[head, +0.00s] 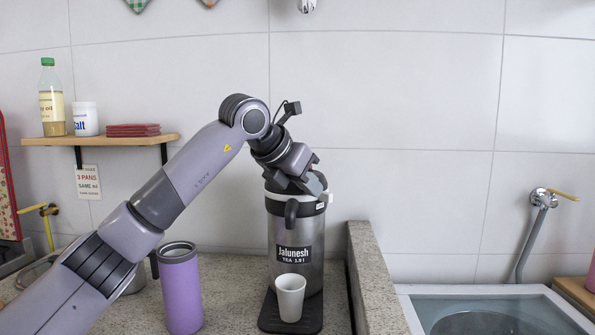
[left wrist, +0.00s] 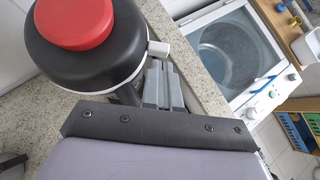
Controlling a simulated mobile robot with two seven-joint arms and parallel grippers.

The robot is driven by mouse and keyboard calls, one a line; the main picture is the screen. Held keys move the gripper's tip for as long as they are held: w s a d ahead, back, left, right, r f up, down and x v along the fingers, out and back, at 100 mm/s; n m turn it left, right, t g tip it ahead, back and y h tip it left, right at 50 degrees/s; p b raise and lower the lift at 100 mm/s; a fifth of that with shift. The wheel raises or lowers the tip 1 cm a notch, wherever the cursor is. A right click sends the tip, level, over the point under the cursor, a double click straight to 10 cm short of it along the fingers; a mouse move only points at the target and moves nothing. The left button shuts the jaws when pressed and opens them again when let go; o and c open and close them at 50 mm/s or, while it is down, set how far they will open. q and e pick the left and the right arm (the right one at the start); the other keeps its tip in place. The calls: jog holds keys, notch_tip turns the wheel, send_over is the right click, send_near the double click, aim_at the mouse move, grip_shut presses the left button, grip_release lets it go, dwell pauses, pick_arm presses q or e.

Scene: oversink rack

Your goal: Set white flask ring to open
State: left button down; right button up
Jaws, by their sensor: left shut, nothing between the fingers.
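The steel flask (head: 293,240) labelled "Jalunesh TEA" stands upright on a dark tray. Its white ring (head: 326,198) circles the flask just below the black top, partly hidden by my gripper. In the left wrist view the white ring (left wrist: 158,49) shows a white tab sticking out on the right side of the black lid with the red button (left wrist: 74,22). My left gripper (head: 316,184) is at the flask's upper right. Its fingers are shut and empty, close beside the tab in the left wrist view (left wrist: 163,84); I cannot tell whether they touch. My right gripper is not in view.
A white cup (head: 290,297) stands on the tray (head: 310,318) before the flask. A purple tumbler (head: 181,288) is left of it. A raised stone ledge (head: 375,280) lies right of the flask, with a washing machine (head: 490,310) beyond. A shelf (head: 100,140) is at upper left.

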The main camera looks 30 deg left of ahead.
aim_at(326, 197)
pick_arm(q)
jog(key=shift+x, duration=1.05)
jog(key=shift+w+d+r, duration=0.1)
